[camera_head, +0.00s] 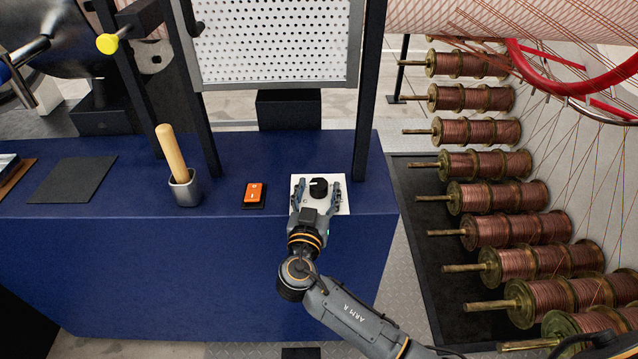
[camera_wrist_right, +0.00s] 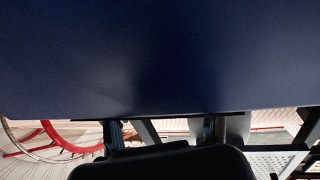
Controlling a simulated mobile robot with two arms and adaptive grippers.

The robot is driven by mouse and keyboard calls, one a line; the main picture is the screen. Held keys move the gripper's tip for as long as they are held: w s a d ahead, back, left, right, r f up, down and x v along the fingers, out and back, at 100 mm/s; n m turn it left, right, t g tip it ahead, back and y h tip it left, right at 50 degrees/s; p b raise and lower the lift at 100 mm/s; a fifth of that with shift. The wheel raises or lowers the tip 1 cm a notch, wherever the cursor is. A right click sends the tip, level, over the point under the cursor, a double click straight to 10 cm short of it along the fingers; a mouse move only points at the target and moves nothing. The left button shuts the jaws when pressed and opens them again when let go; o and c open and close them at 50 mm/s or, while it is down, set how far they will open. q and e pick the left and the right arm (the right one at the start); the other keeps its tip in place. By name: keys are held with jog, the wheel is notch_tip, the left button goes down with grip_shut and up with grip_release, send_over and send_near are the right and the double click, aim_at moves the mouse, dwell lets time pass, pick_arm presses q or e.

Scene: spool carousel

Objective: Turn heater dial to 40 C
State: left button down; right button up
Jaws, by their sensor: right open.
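The heater dial is a round black knob (camera_head: 318,188) on a white plate (camera_head: 342,207) on top of the blue bench, in the head view. My right gripper (camera_head: 318,190) is open over the plate, with one finger on each side of the knob. I cannot tell whether the fingers touch the knob. The dial's markings are too small to read. The right wrist view shows mostly a dark blue surface, and the dial is not visible there. My left gripper is not in view.
An orange switch box (camera_head: 254,194) and a wooden-handled tool in a metal cup (camera_head: 180,180) stand left of the plate on the blue bench (camera_head: 100,220). A black post (camera_head: 368,100) rises behind. Copper spools (camera_head: 500,195) line the right.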

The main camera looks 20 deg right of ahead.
jog(key=shift+w+d, duration=0.3)
jog(key=shift+w, duration=0.2)
jog(key=c, duration=1.2)
jog(key=shift+f+n+t+y+b, duration=0.2)
jog(key=shift+n+t+y+b, duration=0.1)
jog(key=shift+y, duration=0.1)
jog(key=shift+n+t+y+b, duration=0.4)
jog(key=shift+n+y+b, duration=0.35)
jog(key=shift+y, duration=0.45)
jog(key=shift+a+r+n+t+y, duration=0.1)
jog(key=shift+n+t+y, duration=0.3)
jog(key=shift+n+y, duration=1.3)
jog(key=shift+m+y, duration=0.3)
jog(key=shift+m, duration=0.05)
